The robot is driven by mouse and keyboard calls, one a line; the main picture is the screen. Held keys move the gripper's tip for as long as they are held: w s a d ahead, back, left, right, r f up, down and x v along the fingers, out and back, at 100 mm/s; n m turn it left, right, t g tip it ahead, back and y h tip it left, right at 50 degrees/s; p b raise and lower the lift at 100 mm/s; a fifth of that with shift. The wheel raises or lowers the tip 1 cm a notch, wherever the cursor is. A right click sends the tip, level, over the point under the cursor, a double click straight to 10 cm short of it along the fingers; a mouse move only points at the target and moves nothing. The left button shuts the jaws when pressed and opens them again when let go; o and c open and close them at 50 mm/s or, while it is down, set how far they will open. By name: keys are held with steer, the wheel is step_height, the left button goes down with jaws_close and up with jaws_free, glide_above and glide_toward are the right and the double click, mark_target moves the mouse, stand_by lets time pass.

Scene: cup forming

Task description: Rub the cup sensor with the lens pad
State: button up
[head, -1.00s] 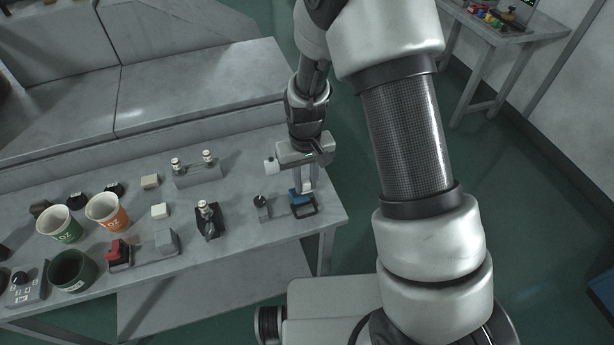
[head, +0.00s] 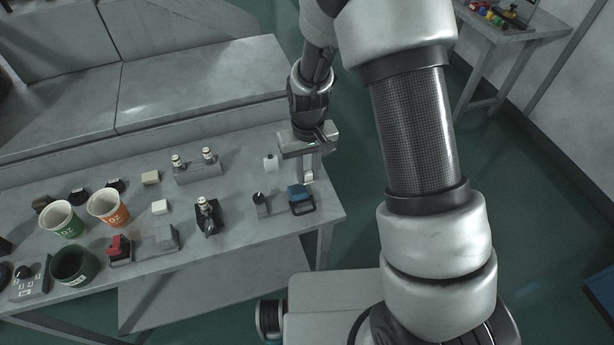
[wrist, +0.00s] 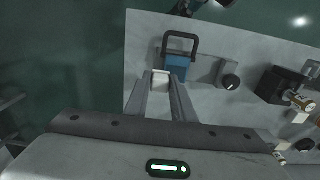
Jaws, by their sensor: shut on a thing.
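My gripper (head: 309,176) is over the right end of the table and shut on a small white block, which looks like the lens pad (wrist: 160,78). The block sits between the fingertips in the wrist view. Just in front of it is a blue block with a black loop frame (head: 300,195), also in the wrist view (wrist: 177,63). A grey piece with a dark knob (head: 259,198) stands left of the blue block. Which device is the cup sensor I cannot tell for sure. Whether the white block touches the blue one is unclear.
A dark clamp stand (head: 207,217), a two-post fixture (head: 196,172) and a small white cylinder (head: 270,163) stand to the left. Green (head: 63,221) and orange (head: 108,208) cups are farther left. The table's right edge is close to my gripper.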

steer(key=shift+r+p, duration=1.55)
steer(key=shift+r, duration=1.2)
